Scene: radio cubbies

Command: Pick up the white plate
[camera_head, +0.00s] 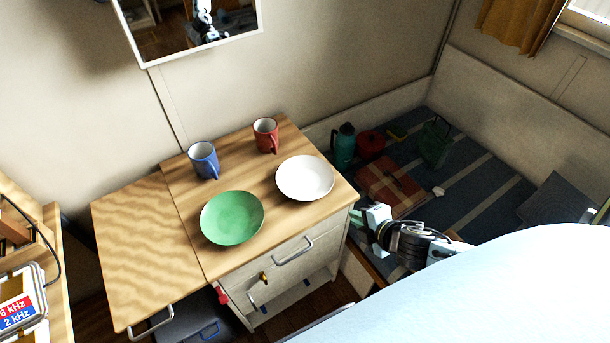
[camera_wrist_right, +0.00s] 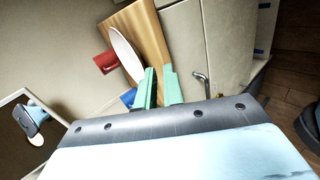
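The white plate (camera_head: 305,178) lies flat on the right part of the wooden cabinet top (camera_head: 183,193). A green plate (camera_head: 232,218) lies to its front left, apart from it. My right gripper (camera_head: 358,218) is just off the cabinet's right edge, right of and nearer than the white plate, not touching it. In the right wrist view its two green fingers (camera_wrist_right: 159,70) stand a little apart with nothing between them, and the white plate (camera_wrist_right: 127,55) shows edge-on beyond and left of them. My left gripper is not in view.
A red mug (camera_head: 265,135) stands behind the white plate and a blue mug (camera_head: 203,160) behind the green one. Right of the cabinet, a teal flask (camera_head: 343,146), a red pot (camera_head: 371,145) and other items sit on a striped bed (camera_head: 476,182). The folded-out left leaf (camera_head: 146,250) is bare.

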